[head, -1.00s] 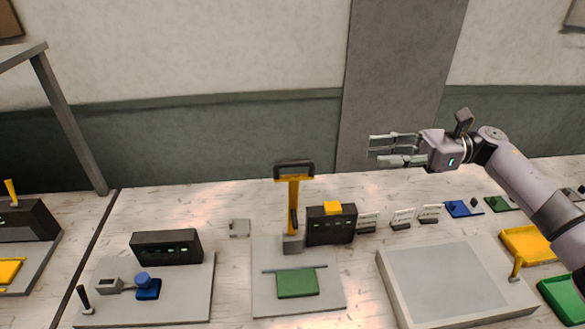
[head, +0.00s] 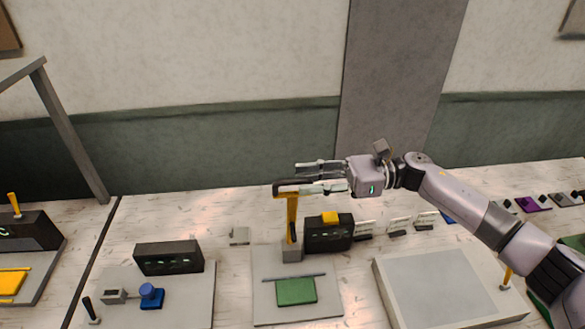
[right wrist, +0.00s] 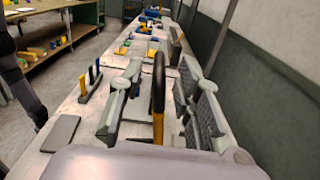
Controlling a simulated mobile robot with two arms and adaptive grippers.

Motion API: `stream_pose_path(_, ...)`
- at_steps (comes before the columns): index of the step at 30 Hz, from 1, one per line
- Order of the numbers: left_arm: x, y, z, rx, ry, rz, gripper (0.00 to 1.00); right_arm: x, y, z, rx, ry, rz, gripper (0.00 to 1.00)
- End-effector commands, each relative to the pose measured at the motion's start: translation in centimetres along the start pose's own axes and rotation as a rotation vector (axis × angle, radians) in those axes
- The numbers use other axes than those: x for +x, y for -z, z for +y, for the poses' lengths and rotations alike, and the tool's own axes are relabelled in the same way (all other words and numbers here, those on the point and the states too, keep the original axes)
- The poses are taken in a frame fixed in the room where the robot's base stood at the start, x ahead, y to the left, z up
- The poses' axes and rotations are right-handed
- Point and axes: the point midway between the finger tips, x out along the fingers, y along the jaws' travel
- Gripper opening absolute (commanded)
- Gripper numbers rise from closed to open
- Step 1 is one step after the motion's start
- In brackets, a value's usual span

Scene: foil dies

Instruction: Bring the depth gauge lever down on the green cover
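The depth gauge lever (head: 292,215) is a yellow upright arm with a black handle at its top, standing up on a grey block. The green cover (head: 296,291) lies flat on a light grey plate in front of it, below a thin grey bar. My right gripper (head: 308,177) is at the handle, with its fingers pointing left and partly hiding it. In the right wrist view the black handle (right wrist: 158,82) rises between the open fingers of the gripper (right wrist: 161,105), with a gap visible on each side. My left gripper is not in view.
A dark box with a yellow top (head: 329,233) stands just right of the lever. A blue-knobbed station (head: 152,296) is to the left. A broad grey platform (head: 440,285) lies to the right, under my forearm. Small white cards stand behind it.

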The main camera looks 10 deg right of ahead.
Motion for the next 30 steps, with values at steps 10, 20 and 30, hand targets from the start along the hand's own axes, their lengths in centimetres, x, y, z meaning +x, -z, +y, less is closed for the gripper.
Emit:
stream_pose_path(10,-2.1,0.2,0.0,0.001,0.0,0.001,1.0,3.6,-0.1,0.0,0.001,0.0,0.0,0.31)
stream_pose_path(20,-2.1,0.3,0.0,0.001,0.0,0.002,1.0,3.8,0.1,0.0,0.0,0.001,0.0,0.28)
stream_pose_path(30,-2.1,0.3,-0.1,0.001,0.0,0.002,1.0,3.7,0.0,0.0,0.0,0.001,0.0,0.05)
